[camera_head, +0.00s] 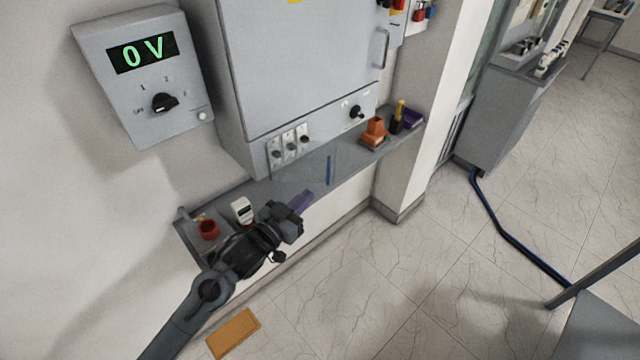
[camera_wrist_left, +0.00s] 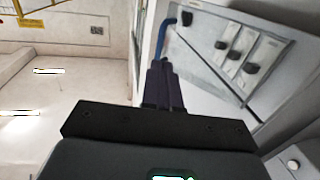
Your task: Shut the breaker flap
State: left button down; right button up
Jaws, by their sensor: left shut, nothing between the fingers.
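The three breaker switches (camera_head: 290,146) sit uncovered on the lower front of the grey cabinet; they also show in the left wrist view (camera_wrist_left: 242,56). A blue strip (camera_head: 330,170) stands out in front of the panel, right of the switches. It may be the edge or handle of a see-through flap standing open; I cannot make out the flap's outline. The blue piece also shows in the left wrist view (camera_wrist_left: 164,38), just beyond the fingertips. My left gripper (camera_head: 303,199) is shut and empty, below and left of the strip. My right gripper is not in view.
A grey shelf (camera_head: 270,193) runs under the cabinet. It holds a red cup (camera_head: 208,230), a white meter (camera_head: 242,211), an orange block (camera_head: 375,132) and a purple tray (camera_head: 412,118). A control box reading 0 V (camera_head: 145,75) hangs left.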

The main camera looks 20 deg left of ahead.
pick_arm(q)
jog(key=x, duration=0.6)
jog(key=shift+w, duration=0.3)
